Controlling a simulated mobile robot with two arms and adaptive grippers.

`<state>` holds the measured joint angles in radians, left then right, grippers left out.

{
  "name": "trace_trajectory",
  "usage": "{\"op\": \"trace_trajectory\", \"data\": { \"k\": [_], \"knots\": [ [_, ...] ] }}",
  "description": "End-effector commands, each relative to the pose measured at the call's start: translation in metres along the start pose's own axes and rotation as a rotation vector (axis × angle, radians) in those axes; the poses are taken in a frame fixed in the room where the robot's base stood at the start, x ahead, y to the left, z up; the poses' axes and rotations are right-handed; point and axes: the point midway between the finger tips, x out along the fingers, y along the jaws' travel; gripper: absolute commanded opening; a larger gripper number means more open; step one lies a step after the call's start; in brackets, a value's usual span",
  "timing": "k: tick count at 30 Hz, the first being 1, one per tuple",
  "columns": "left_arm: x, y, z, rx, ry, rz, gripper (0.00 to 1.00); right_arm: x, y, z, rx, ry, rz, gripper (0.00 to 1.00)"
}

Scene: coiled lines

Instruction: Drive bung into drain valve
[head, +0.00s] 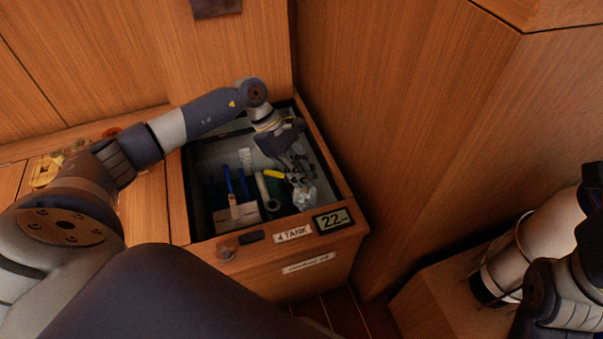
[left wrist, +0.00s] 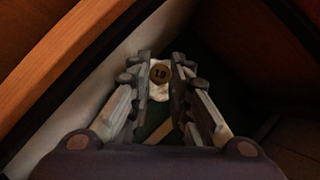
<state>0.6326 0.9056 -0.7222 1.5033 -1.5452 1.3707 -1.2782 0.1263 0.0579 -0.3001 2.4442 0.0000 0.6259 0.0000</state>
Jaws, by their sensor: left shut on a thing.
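My left gripper (head: 299,172) reaches down into the open locker on the right side of its well. It is shut on a small pale thing, which I take for the bung. In the left wrist view the bung (left wrist: 160,74) shows between the fingertips (left wrist: 160,85) as a round brown end marked "19" with crumpled white material around it. In the head view crumpled whitish material (head: 305,198) shows just below the fingers. I cannot make out the drain valve; the gripper hides part of the well floor. Only links of my right arm show at the right edge.
The locker's wooden rim (head: 338,178) surrounds the well closely. Blue-handled tools (head: 229,182), a pale cylinder (head: 263,190) and a yellow item (head: 273,174) are left of the gripper. A display reading 22 (head: 333,220) sits at the front.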

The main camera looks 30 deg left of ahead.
Motion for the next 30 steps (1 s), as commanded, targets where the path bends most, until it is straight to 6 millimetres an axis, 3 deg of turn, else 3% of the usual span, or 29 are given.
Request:
{"op": "trace_trajectory", "data": {
  "k": [14,15,17,25,27,30],
  "knots": [
    [0.0004,-0.0003,0.0003,0.000,0.000,0.000,0.08,0.0011,-0.0003,-0.0013,-0.001,0.008,-0.003,0.83],
    [0.0005,-0.0003,0.0003,0.000,0.000,0.000,0.24,0.0011,-0.0003,-0.0014,-0.001,0.008,-0.002,0.83],
    [0.0005,-0.0003,0.0003,0.000,0.000,0.000,0.38,0.0012,-0.0002,-0.0015,-0.001,0.009,-0.002,0.83],
    [0.0006,-0.0003,0.0004,0.000,0.000,-0.001,0.41,0.0011,0.0006,-0.0018,0.000,0.009,0.005,0.83],
    [0.0006,-0.0004,0.0004,0.000,0.000,-0.001,0.55,0.0011,0.0008,-0.0019,0.000,0.009,0.007,0.83],
    [0.0006,-0.0003,0.0004,0.000,0.000,-0.001,0.58,0.0011,0.0009,-0.0019,0.000,0.009,0.007,0.83]
  ]
}}
